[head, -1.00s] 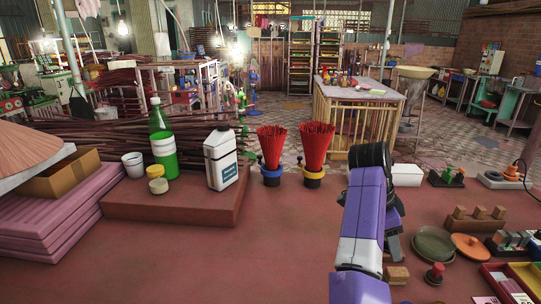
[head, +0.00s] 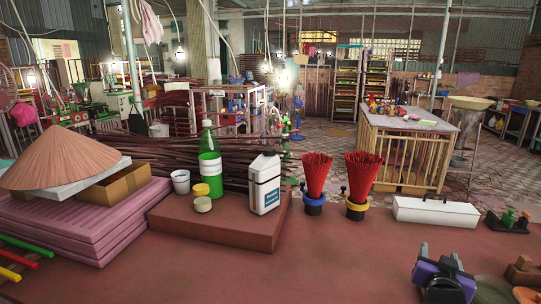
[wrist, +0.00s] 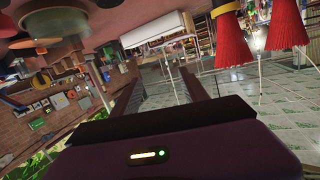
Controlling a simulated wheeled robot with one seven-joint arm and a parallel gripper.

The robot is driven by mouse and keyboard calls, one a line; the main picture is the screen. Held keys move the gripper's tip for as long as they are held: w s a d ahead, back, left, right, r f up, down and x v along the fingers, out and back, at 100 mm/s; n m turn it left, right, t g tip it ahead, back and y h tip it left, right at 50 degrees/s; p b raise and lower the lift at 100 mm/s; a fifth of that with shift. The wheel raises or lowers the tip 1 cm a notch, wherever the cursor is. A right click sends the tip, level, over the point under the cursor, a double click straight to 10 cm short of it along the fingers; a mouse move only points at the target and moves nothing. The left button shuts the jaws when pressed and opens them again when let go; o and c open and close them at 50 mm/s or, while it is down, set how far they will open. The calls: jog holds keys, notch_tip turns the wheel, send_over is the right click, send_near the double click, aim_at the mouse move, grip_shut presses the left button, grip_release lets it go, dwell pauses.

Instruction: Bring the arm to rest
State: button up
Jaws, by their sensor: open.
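My arm (head: 440,276) shows as a purple and black part at the lower right of the head view, low over the red tabletop (head: 300,262). My gripper (wrist: 168,84) is in the wrist view, its two dark fingers apart with nothing between them. The wrist picture is upside down. Two bundles of red incense sticks (wrist: 229,38) hang at its upper right, apart from the fingers.
The bundles in blue (head: 316,175) and yellow (head: 361,178) holders stand at the table's far edge, beside a long white box (head: 436,211). A white jug (head: 265,186) and green bottle (head: 209,163) stand on a raised board (head: 225,226). The middle front is bare.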

jog(key=s+a+f+n+t+y, duration=0.2)
jog(key=s+a+n+t+y, duration=0.15)
jog(key=s+a, duration=0.6)
jog(key=s+a+f+n+t+y, duration=0.2)
jog(key=s+a+f+n+y, duration=0.25)
jog(key=s, duration=0.75)
jog(key=s+a+g, duration=0.2)
jog(key=s+a, duration=0.2)
jog(key=s, duration=0.9)
jog(key=s+a+g+y, duration=0.1)
jog(key=s+a, duration=0.3)
jog(key=s, duration=0.9)
jog(key=shift+a+f+g, duration=0.35)
jog(key=shift+f+g, duration=0.1)
